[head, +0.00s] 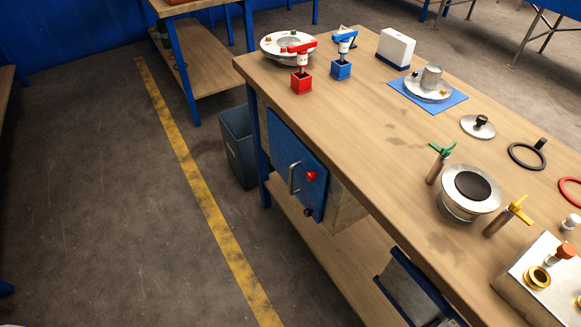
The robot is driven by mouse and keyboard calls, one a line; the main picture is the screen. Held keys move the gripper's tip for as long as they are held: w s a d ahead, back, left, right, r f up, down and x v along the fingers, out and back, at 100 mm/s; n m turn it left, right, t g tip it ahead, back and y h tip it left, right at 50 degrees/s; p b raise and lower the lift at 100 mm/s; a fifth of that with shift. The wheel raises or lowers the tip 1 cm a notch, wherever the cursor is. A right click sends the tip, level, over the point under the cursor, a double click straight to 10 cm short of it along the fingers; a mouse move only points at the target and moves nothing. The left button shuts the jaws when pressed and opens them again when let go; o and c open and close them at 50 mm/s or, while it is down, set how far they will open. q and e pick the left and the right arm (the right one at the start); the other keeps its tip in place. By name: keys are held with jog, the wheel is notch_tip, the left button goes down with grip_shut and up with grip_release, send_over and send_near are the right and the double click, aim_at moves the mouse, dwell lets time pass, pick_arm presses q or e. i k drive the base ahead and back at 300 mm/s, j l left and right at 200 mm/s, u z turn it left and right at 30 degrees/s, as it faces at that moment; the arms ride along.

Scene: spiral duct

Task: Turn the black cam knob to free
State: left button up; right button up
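A small black knob (308,212) sits low on the blue cabinet door (285,150) under the workbench, below a red knob (311,176). It is too small to tell which way it is turned. Another black knob (482,120) stands on a round metal lid (476,128) on the benchtop. I cannot tell from the picture alone which is the cam knob. The door appears shut and has a grey bar handle (293,178). Neither of my grippers is in view.
The benchtop (385,125) holds red and blue valve stands, a white block (396,47), a steel pot (468,193) and a metal box (545,280). A dark bin (238,145) stands left of the cabinet. The floor left of the bench, with a yellow line (190,165), is clear.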

aim_at(307, 212)
jog(key=i+j+z, duration=0.1)
jog(key=z, duration=1.25)
jog(key=j+z, duration=1)
jog(key=j, duration=0.15)
jog(key=k+j+z, duration=0.25)
jog(key=j+z, duration=0.25)
